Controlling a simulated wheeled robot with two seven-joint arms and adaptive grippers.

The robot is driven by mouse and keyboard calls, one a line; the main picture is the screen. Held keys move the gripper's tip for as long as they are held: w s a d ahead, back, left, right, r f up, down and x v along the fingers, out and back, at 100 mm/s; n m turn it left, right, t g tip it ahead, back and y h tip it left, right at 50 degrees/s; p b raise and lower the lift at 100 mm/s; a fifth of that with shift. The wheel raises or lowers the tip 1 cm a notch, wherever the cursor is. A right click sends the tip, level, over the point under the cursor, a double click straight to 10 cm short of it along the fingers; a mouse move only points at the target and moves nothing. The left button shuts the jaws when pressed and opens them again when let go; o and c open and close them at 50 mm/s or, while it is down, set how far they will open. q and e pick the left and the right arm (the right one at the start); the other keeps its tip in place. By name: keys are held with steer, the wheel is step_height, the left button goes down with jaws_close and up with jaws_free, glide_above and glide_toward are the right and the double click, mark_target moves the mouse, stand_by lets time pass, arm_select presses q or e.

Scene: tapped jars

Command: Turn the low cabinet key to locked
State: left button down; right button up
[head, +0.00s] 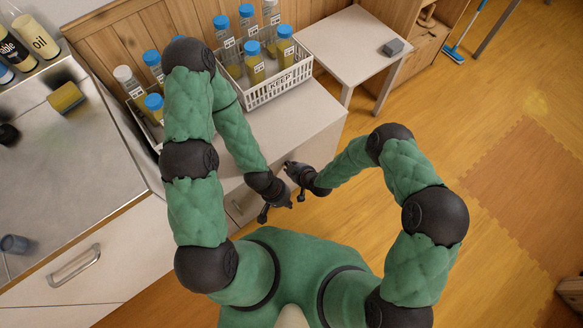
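The low white cabinet (311,112) stands in the middle of the head view, with its top under the jar crates. Its front (238,205) shows partly behind my grippers. I cannot make out the key; it may be hidden or too small. My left gripper (276,209) is just in front of the cabinet, its fingers spread and nothing seen between them. My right gripper (293,181) is right above it in the picture, close to the cabinet front, its fingers also apart and apparently empty. I cannot tell whether either touches the cabinet.
A white crate (282,87) of blue-capped jars stands on the cabinet, with more jars left of it. A small table (340,40) holds a grey block (393,47). The floor at right is open.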

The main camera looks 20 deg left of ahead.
steer(key=v, duration=1.2)
stand_by(0.3)
stand_by(0.8)
